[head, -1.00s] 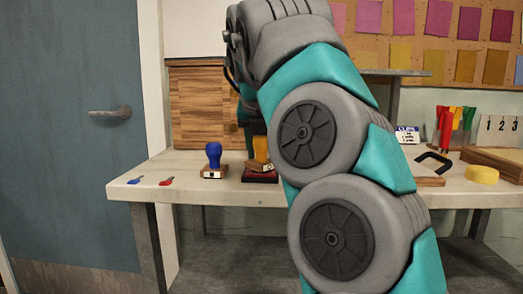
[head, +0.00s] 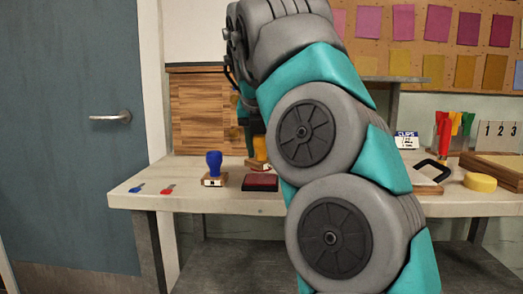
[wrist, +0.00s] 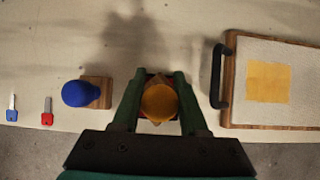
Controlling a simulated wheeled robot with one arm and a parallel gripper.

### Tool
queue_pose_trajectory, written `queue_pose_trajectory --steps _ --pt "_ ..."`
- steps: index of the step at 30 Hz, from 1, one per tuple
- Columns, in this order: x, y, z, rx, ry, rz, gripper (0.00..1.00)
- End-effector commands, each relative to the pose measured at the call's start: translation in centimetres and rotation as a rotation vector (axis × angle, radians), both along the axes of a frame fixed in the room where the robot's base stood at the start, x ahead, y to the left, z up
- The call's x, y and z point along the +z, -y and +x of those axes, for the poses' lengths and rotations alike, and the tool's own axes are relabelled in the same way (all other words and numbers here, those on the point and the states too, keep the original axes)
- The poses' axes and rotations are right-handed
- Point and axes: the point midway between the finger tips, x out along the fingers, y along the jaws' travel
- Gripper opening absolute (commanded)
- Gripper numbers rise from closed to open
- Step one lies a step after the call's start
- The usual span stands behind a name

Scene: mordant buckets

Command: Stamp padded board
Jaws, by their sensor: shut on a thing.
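My gripper (wrist: 159,80) is shut on the stamp with the yellow-orange handle (wrist: 159,103). The padded board (wrist: 305,55) lies right of my gripper, with a pale surface, wooden edge, black handle (wrist: 217,76) and a yellow-orange square (wrist: 269,82). In the head view the board is mostly hidden by my arm.
A blue-handled stamp (head: 214,170) stands left of the ink pad. A blue key (wrist: 12,109) and a red key (wrist: 47,112) lie further left. A yellow round thing (head: 480,182) and a wooden tray (head: 497,165) are at the right. Bare tabletop lies behind the stamps.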

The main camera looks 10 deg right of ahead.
Motion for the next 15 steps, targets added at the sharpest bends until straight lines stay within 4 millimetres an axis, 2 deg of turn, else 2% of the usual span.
queue_pose_trajectory --steps 1,15 --pt "0.8 0.0 0.0 0.001 0.001 0.000 0.07" --pt "4.1 -0.1 0.0 0.002 0.001 -0.001 0.07"
